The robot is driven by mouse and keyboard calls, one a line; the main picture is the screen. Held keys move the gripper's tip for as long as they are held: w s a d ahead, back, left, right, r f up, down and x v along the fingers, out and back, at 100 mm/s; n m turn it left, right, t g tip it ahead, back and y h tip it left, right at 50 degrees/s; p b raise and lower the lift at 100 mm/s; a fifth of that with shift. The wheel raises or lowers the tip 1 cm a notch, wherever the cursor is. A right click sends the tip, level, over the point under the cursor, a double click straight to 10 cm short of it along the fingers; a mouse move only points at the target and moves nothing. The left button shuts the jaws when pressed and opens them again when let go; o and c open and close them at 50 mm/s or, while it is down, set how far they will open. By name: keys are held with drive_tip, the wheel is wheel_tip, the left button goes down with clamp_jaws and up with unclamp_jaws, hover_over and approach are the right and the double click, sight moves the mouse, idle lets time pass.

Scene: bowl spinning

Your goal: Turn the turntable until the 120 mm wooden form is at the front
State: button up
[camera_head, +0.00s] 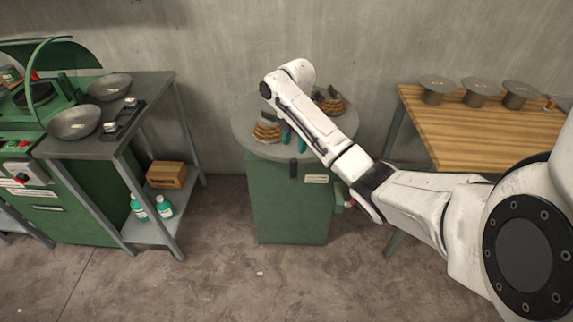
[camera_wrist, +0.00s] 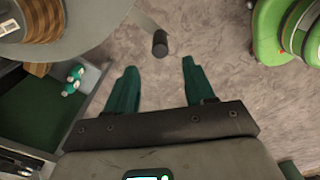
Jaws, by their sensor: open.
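The grey round turntable (camera_head: 245,122) sits on a green cabinet (camera_head: 275,205). A stacked wooden form (camera_head: 267,132) stands at its front left, and another wooden form (camera_head: 331,104) stands at the back right. I cannot read their sizes, and my arm hides the middle of the turntable. A dark peg (camera_head: 293,168) shows at the turntable's front rim; it also shows in the wrist view (camera_wrist: 160,43). My gripper (camera_head: 293,138) is open and empty. In the wrist view its teal fingers (camera_wrist: 160,66) point toward the peg, which appears just beyond the fingertips, between them. The turntable rim (camera_wrist: 110,30) and a wooden form (camera_wrist: 45,20) show at the upper left.
A wooden bench (camera_head: 480,130) with several grey spools stands at the right. At the left are a grey stand (camera_head: 150,90) with metal bowls (camera_head: 75,122) and a green machine (camera_head: 40,90). The floor (camera_head: 210,270) in front of the cabinet is clear.

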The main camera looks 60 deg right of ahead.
sight(294, 160)
wheel_tip(294, 160, down, 11)
drive_tip(key=shift+r, duration=0.15)
idle(0.4)
clamp_jaws()
idle(0.4)
